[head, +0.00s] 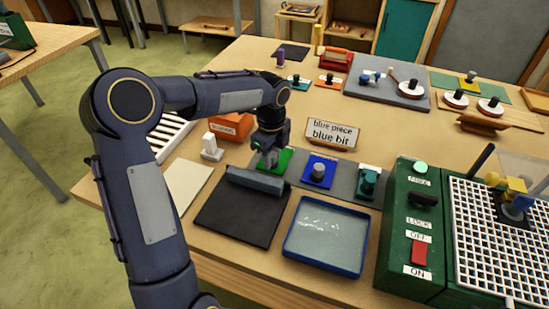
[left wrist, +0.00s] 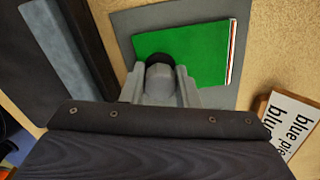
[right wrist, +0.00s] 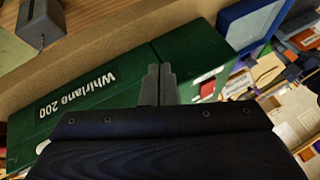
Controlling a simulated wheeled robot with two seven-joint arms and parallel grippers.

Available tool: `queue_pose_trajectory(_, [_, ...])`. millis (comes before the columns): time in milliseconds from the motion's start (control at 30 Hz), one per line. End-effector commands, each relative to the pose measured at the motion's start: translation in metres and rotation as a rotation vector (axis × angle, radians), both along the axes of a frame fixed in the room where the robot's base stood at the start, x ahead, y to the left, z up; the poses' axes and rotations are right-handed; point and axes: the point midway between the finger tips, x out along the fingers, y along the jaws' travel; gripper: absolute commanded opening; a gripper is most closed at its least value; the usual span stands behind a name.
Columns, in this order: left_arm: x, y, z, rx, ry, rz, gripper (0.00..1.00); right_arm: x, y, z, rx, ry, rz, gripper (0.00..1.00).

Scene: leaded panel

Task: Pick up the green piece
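The green piece (head: 272,160) is a flat green square with an upright knob, on the left of a grey mat. My left gripper (head: 268,150) points down over it. In the left wrist view, the green plate (left wrist: 195,50) shows beyond the fingers, and the left gripper (left wrist: 160,80) has a finger against each side of the grey, dark-topped knob (left wrist: 160,72). I cannot tell whether the plate is clear of the mat. My right gripper (right wrist: 158,85) is shut and empty in the right wrist view, and I do not see it in the head view.
A blue piece (head: 319,171) and a teal piece (head: 368,182) share the grey mat (head: 343,178). A dark pad with a grey bar (head: 256,180), a blue tray (head: 325,236) and a green grinder box (head: 412,235) stand nearby. A sign (head: 333,132) reads "blue piece blue bit".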

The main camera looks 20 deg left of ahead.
Motion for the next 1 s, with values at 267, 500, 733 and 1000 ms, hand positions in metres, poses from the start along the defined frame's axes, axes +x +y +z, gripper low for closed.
queue_pose_trajectory(267, [0.000, 0.000, 0.001, 0.000, -0.001, 0.000, 0.08, 0.000, 0.000, 0.000, 0.000, 0.000, 0.000, 0.00])
queue_pose_trajectory(500, [0.001, 0.000, 0.009, 0.001, -0.002, 0.001, 0.08, 0.000, 0.000, 0.000, 0.000, 0.000, 0.000, 0.00])
queue_pose_trajectory(733, [-0.005, -0.007, 0.042, 0.001, -0.005, -0.002, 0.08, 0.000, 0.000, -0.002, 0.000, 0.000, 0.000, 0.00])
queue_pose_trajectory(1000, [-0.045, -0.046, 0.097, 0.002, -0.006, -0.005, 0.08, 0.000, 0.000, -0.009, 0.000, 0.000, 0.000, 0.00])
